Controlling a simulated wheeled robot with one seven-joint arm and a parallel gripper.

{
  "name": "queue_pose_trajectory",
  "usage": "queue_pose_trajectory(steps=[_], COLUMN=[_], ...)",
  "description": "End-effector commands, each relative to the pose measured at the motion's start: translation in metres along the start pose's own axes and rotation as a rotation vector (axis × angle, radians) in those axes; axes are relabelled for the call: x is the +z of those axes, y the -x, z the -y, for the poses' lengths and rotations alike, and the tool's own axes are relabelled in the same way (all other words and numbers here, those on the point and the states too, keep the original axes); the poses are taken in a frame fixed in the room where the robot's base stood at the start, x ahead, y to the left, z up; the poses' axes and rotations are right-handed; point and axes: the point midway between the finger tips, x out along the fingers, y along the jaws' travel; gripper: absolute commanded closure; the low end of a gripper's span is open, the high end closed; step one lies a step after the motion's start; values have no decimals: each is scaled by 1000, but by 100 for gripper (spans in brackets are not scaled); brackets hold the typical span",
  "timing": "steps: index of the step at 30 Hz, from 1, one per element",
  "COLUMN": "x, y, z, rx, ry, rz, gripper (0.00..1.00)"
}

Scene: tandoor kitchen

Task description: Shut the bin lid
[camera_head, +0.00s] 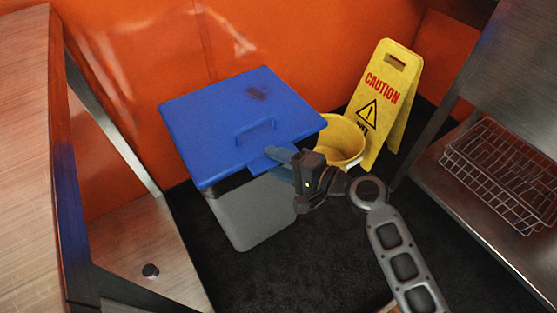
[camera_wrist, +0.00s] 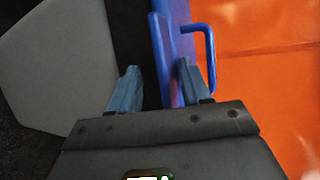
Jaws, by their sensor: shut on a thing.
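The bin has a grey body (camera_head: 250,215) and a blue lid (camera_head: 215,115) with a raised loop handle on top. The lid lies nearly flat over the body. A dark band shows between lid and body at the front; I cannot tell whether it is a gap or a dark rim. My gripper (camera_head: 283,160) is at the lid's front edge, shut on its blue tab. In the wrist view the fingers (camera_wrist: 157,80) stand either side of the blue lid edge (camera_wrist: 165,45), with the grey body (camera_wrist: 55,65) to the left and the handle (camera_wrist: 210,55) to the right.
A yellow bucket (camera_head: 340,138) and a yellow caution sign (camera_head: 385,100) stand right of the bin. An orange wall (camera_head: 130,50) is behind. Dark floor is clear in front.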

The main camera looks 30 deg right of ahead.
Motion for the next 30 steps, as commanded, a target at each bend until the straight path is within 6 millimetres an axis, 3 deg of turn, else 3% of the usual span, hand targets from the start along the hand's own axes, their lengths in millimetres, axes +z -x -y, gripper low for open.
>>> queue_pose_trajectory(steps=[5, 18, 30], x=[0, 0, 0], y=[10, 72, 78], z=[-5, -2, 0], rx=[10, 4, 0], ry=[-4, -1, 0], rz=[0, 0, 0], gripper=[64, 64, 64])
